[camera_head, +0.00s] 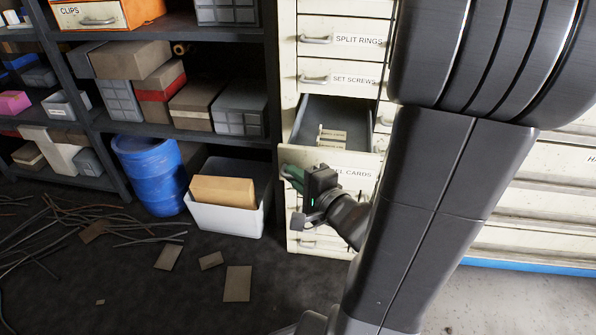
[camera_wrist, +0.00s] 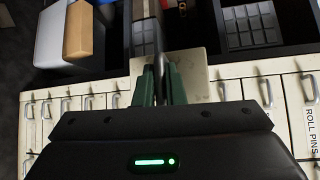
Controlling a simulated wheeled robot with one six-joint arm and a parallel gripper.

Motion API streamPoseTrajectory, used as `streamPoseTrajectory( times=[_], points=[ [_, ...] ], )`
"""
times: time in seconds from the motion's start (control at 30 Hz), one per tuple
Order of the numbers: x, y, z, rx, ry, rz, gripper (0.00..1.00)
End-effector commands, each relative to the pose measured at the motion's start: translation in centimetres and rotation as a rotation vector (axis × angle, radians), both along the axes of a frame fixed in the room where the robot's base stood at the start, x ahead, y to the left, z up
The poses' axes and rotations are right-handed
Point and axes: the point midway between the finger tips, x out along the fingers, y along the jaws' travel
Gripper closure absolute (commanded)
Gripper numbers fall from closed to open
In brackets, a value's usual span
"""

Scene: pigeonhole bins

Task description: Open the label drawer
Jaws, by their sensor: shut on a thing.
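The label drawer (camera_head: 366,160) stands pulled out of the cream cabinet, with its dark inside and some tan cards showing. Its front label reads "...L CARDS", the start hidden by my gripper. My gripper (camera_head: 291,176) is at the left part of this drawer's front, its green fingers closed on the handle.
Closed drawers marked "SET SCREWS" (camera_head: 341,78) and "SPLIT RINGS" (camera_head: 345,38) are above. At left are a white bin (camera_head: 228,216) with a tan box, a blue barrel (camera_head: 150,172) and loaded shelves. Rods and flat scraps lie on the dark floor.

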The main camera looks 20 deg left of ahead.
Motion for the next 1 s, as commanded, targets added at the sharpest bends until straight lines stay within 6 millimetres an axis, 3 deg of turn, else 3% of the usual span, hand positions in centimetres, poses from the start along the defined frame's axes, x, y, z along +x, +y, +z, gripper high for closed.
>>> streamPoseTrajectory(
  times=[0.43, 0.47, 0.5, 0.57, 1.0],
  points=[
    [-0.30, -0.10, -0.12, -0.003, 0.003, -0.001, 1.00],
    [-0.28, -0.10, -0.12, -0.003, 0.003, -0.001, 0.84],
    [-0.28, -0.10, -0.11, -0.002, 0.002, -0.001, 0.76],
    [-0.27, -0.09, -0.10, -0.003, 0.002, -0.001, 0.68],
    [0.16, -0.36, 0.20, 0.000, -0.001, 0.001, 0.68]
  ],
)
